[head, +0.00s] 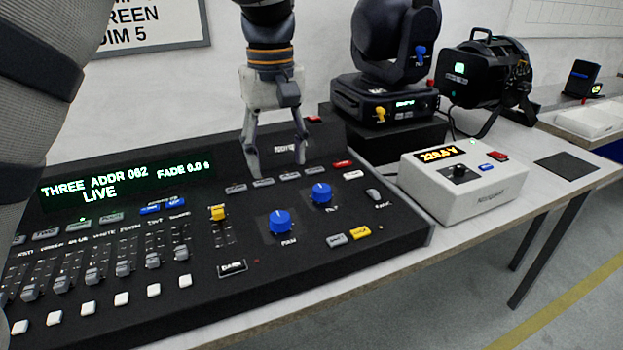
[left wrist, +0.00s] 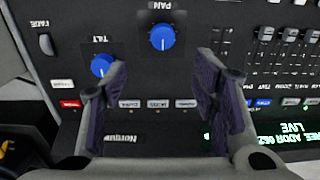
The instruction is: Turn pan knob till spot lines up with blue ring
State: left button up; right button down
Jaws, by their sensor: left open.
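The pan knob (head: 281,222) is a blue dial on the black lighting console (head: 330,262), with a PAN label below it. The blue tilt knob (head: 321,193) sits behind it to the right. My left gripper (head: 279,168) is open and empty, fingers down over the console's back part, behind the pan knob. In the left wrist view, the pan knob (left wrist: 162,37) lies beyond the gap between the open fingers (left wrist: 161,72), and the left finger partly overlaps the tilt knob (left wrist: 102,65). No light spot or blue ring shows in either view. My right gripper is out of view.
A moving-head light (head: 385,85) stands on a black box behind the console. A white box with a lit readout (head: 463,180) is to the right, near a black lamp (head: 480,75). Sliders and a green display (head: 125,183) fill the console's left. The table's right end is mostly clear.

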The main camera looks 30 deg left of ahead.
aim_at(279, 217)
pick_arm(q)
jog(key=f, duration=1.1)
jog(key=shift+s+f, duration=0.3)
jog(key=shift+s, duration=0.1)
jog(key=shift+c, duration=0.5)
jog(key=c, duration=1.1)
